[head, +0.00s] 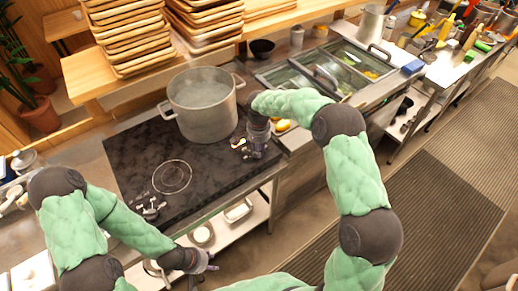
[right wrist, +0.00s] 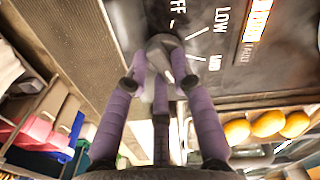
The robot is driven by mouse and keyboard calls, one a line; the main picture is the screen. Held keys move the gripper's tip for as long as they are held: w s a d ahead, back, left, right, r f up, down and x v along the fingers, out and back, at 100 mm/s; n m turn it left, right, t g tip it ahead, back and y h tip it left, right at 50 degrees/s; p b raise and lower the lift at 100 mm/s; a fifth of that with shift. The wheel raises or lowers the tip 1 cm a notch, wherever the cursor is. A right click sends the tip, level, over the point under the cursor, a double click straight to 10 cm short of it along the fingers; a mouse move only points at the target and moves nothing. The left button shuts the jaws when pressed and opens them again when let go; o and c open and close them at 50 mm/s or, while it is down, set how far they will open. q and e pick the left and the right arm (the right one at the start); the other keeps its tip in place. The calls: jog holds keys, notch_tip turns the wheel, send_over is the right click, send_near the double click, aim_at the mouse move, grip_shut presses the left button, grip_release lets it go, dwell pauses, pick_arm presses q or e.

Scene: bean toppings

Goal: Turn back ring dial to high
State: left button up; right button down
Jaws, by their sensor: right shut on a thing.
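The stove (head: 130,165) has a black cooktop with a bare ring marked at the front and a large steel pot (head: 202,105) at the back. My right gripper (head: 260,145) is at the cooktop's right edge. In the right wrist view its purple fingers (right wrist: 162,78) are closed around a grey dial (right wrist: 165,48). The markings OFF, LOW and what looks like MID are beside the dial; HIGH is not visible, and I cannot tell where the dial points. Another dial (head: 150,208) sits at the front left. My left gripper (head: 207,262) hangs in front of the stove, empty; its fingers are too small to judge.
A lit orange panel (right wrist: 258,20) is beside the dial markings. Stacked wooden trays (head: 125,40) stand on a shelf behind the pot. A counter with covered bins (head: 325,68) is on the right. Yellow-orange round items (right wrist: 268,124) are near the right gripper.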

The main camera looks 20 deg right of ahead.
jog(key=shift+m, duration=0.3)
jog(key=c, duration=1)
grip_release()
jog(key=shift+c, duration=0.2)
jog(key=shift+r, duration=0.1)
notch_tip(320, 180, up, 12)
